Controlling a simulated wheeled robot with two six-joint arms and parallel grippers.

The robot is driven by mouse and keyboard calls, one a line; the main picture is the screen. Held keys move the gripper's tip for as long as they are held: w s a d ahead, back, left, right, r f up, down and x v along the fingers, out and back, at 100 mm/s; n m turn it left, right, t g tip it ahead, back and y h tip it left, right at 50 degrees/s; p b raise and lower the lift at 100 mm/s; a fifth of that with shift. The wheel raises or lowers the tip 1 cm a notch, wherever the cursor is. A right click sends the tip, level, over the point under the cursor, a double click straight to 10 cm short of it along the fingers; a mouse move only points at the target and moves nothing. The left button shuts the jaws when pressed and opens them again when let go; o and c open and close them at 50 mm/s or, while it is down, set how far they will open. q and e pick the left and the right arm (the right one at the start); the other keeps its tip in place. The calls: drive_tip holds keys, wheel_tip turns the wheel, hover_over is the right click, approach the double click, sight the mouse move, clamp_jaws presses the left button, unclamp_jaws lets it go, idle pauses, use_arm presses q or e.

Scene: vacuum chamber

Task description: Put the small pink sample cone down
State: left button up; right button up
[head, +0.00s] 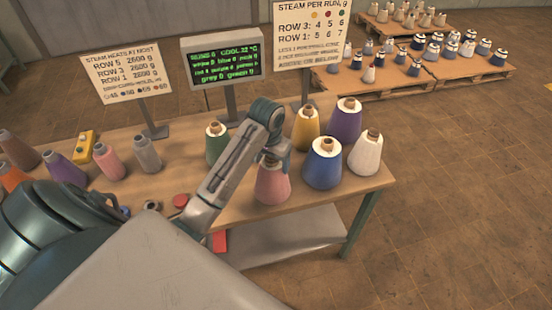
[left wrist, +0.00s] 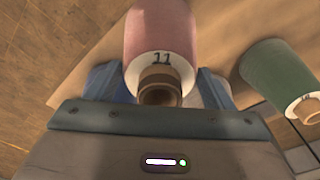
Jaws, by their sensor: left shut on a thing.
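A pink cone (head: 272,186) with a white top and brown tube is at the front of the table, left of the blue cone. My left gripper (head: 272,157) reaches down over its top and is shut on its brown tube. In the left wrist view the tube stands between the fingers (left wrist: 160,86) and the pink cone (left wrist: 160,28) shows the number 11 on its white top. I cannot tell whether its base touches the table. Another pink cone (head: 108,162) stands in the left group. My right gripper is not in view.
Close by stand a green cone (head: 216,146), a yellow cone (head: 306,130), a purple cone (head: 345,123), a blue cone (head: 323,168) and a white cone (head: 366,156). A green-text screen (head: 222,60) and two sign boards stand behind. Loaded pallets are at the back right.

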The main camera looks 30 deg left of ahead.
use_arm(q)
drive_tip(key=w, duration=0.1)
drive_tip(key=w+a+p, duration=0.1)
drive_tip(key=w, duration=0.1)
drive_tip(key=w+p, duration=0.1)
drive_tip(key=w, duration=0.1)
drive_tip(key=shift+a, duration=0.3)
wheel_tip(320, 180, down, 2)
drive_tip(key=shift+w+f+p, duration=0.1)
drive_tip(key=shift+f+p, duration=0.1)
drive_tip(key=shift+p, duration=0.7)
drive_tip(key=shift+f, duration=0.7)
drive_tip(key=o, duration=1.4)
drive_tip(key=shift+c, duration=0.2)
